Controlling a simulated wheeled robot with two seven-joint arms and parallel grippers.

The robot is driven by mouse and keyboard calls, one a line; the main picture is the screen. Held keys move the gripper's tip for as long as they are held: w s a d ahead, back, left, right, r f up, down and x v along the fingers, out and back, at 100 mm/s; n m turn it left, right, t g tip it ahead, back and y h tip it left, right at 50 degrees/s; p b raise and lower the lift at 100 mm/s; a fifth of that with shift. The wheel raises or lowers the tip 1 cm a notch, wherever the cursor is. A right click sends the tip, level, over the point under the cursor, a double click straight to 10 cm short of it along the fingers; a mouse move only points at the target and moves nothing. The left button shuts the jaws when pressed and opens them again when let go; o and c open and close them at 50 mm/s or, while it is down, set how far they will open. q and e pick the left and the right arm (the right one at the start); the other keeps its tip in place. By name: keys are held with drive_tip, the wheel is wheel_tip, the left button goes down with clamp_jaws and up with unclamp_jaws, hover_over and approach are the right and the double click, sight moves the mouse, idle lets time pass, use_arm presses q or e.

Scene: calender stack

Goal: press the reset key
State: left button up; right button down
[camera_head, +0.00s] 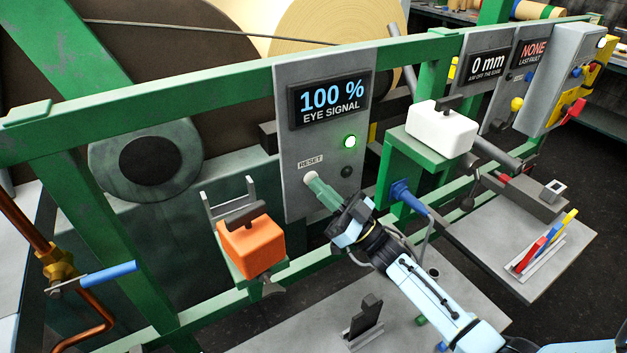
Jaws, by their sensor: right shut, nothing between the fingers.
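The grey panel (292,125) carries a small RESET label (310,161). Right below the label, a pale grey-green piece (323,192) spans from the panel to my right gripper; it looks like the reset key, but I cannot tell where it ends and my fingertips begin. My right gripper (338,208) is shut with nothing held, its tip pointing at the panel under the label. I cannot tell whether it presses the key. The display (331,99) above reads 100 % EYE SIGNAL. A green lamp (350,141) is lit. My left gripper is out of view.
A dark round knob (346,171) sits right of the label. An orange block (251,246) on a bracket stands left of my arm, a white box (441,128) to the right. A blue handle (408,197) is close beside my gripper. Green rails (200,92) cross the scene.

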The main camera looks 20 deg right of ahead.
drive_tip(key=shift+s, duration=0.15)
drive_tip(key=shift+s+d+p, duration=0.15)
drive_tip(key=shift+s+p, duration=0.35)
drive_tip(key=shift+s, duration=0.2)
drive_tip(key=shift+s+d+p, duration=0.2)
drive_tip(key=shift+s+p, duration=0.45)
drive_tip(key=shift+s, duration=0.6)
drive_tip(key=shift+s+d+p, duration=0.15)
drive_tip(key=shift+s+p, duration=0.45)
drive_tip(key=shift+s, duration=0.65)
